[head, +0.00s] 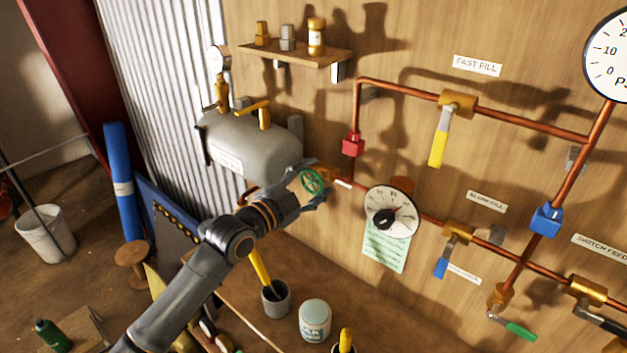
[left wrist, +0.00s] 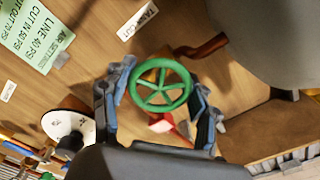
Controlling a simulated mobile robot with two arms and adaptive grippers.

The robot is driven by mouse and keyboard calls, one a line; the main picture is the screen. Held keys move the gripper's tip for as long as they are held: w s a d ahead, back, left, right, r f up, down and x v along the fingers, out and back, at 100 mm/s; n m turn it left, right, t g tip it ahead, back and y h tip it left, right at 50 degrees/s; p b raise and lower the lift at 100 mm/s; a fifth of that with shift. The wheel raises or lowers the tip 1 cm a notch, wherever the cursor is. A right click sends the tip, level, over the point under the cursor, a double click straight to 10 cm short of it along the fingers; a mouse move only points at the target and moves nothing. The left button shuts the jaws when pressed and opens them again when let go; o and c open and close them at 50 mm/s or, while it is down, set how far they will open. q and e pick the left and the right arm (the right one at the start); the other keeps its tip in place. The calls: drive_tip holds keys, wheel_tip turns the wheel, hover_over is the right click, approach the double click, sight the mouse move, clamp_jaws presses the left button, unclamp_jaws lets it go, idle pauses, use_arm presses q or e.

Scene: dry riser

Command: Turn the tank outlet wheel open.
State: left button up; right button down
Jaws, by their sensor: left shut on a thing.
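The green tank outlet wheel (head: 312,181) is a small spoked handwheel on the pipe at the right end of the grey tank (head: 230,140). In the left wrist view the wheel (left wrist: 160,86) sits between the two fingers of my left gripper (left wrist: 160,105), one finger at each side of the rim. My left gripper (head: 306,186) is shut on the wheel. The wheel hides most of the valve body behind it. My right gripper does not show.
Copper pipes run along the wooden wall, with a round dial (head: 390,212), a yellow-handled valve (head: 438,148) and a blue-handled valve (head: 441,266). Below, a grey cup (head: 277,300) and a paint tin (head: 314,320) stand on the bench. A shelf (head: 296,54) is above the tank.

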use_arm(q)
drive_tip(key=shift+n, duration=0.6)
drive_tip(key=o, duration=1.2)
drive_tip(key=v, duration=1.2)
